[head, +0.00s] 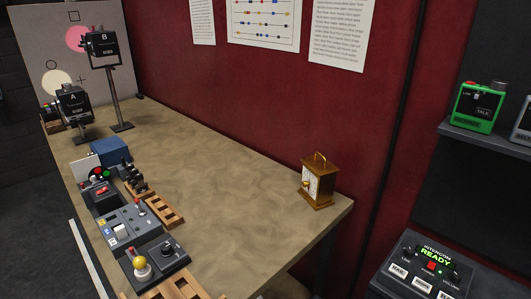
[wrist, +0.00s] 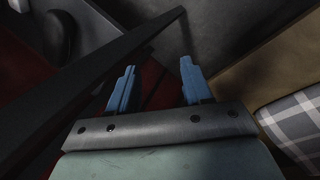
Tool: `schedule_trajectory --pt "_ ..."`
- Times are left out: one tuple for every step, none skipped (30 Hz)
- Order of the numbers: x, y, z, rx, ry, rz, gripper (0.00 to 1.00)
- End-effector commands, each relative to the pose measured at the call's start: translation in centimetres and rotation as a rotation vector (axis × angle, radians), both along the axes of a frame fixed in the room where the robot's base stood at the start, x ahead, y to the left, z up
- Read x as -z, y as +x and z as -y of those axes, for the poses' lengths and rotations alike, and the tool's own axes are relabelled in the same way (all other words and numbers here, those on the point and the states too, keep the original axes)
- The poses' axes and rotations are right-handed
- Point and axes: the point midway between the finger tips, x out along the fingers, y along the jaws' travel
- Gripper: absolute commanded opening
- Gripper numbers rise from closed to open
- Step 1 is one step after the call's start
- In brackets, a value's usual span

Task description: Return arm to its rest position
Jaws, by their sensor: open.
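My gripper (wrist: 160,85) shows in the wrist view with its two blue fingers apart and nothing between them. Beyond the fingers are a dark red surface and a dark slanted bar (wrist: 90,80). My arm and gripper do not show in the head view, so where the gripper is relative to the table cannot be told.
In the head view a table (head: 215,180) carries a control panel (head: 133,225) with buttons and levers, a wooden clock (head: 318,182) and lamps marked A (head: 73,103) and B (head: 101,45). An intercom box (head: 428,268) stands at the right. The table's middle is clear.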

Motion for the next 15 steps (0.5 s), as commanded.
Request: schedule_trajectory --pt "1.3 -1.7 -0.7 -0.003 0.03 -0.042 0.5" --pt "2.0 -2.7 -1.1 -0.003 0.048 -0.067 0.5" --pt "2.8 -3.9 -1.4 0.001 0.068 -0.098 0.5" --pt "3.4 -4.9 -1.5 0.005 0.081 -0.122 0.5" --pt "3.9 -5.8 -1.6 0.011 0.094 -0.146 0.5" --pt "4.6 -7.2 -1.7 0.022 0.11 -0.179 0.5" --pt "5.1 -8.2 -1.8 0.029 0.121 -0.205 0.5" --pt "5.6 -9.2 -1.9 0.035 0.133 -0.23 0.5" --pt "6.2 -10.6 -2.0 0.046 0.149 -0.261 0.5" --pt "6.6 -11.6 -2.2 0.054 0.162 -0.286 0.5" --pt "7.0 -12.6 -2.3 0.061 0.174 -0.31 0.5" --pt "7.5 -13.9 -2.5 0.071 0.192 -0.34 0.5" --pt "7.8 -14.8 -2.6 0.078 0.204 -0.362 0.5" --pt "8.1 -15.8 -2.8 0.085 0.217 -0.384 0.5" --pt "8.4 -16.9 -3.0 0.092 0.232 -0.41 0.5"
